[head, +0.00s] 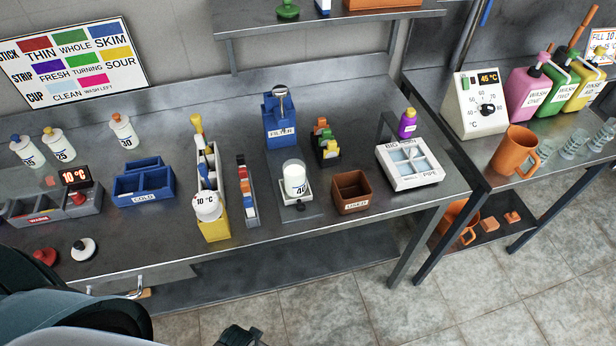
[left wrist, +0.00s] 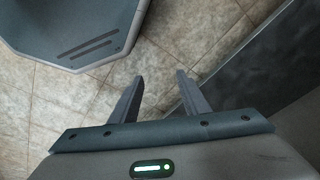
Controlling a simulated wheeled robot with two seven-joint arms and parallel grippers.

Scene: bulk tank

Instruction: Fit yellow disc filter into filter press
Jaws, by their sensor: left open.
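The filter press (head: 280,125) is a blue stand marked FILTER, at the back middle of the steel bench in the head view. A small dark rack (head: 326,146) with orange, green and yellow pieces stands just right of it. The yellow piece (head: 331,154) is at its front; I cannot tell whether it is the disc filter. My left gripper (left wrist: 161,78) is open and empty in the left wrist view, above the tiled floor and away from these things.
A white cup (head: 295,178) on a scale stands in front of the press, with a brown USED box (head: 352,192) to its right. A narrow rack with coloured tabs (head: 247,190) and a yellow caddy (head: 214,227) stand left.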

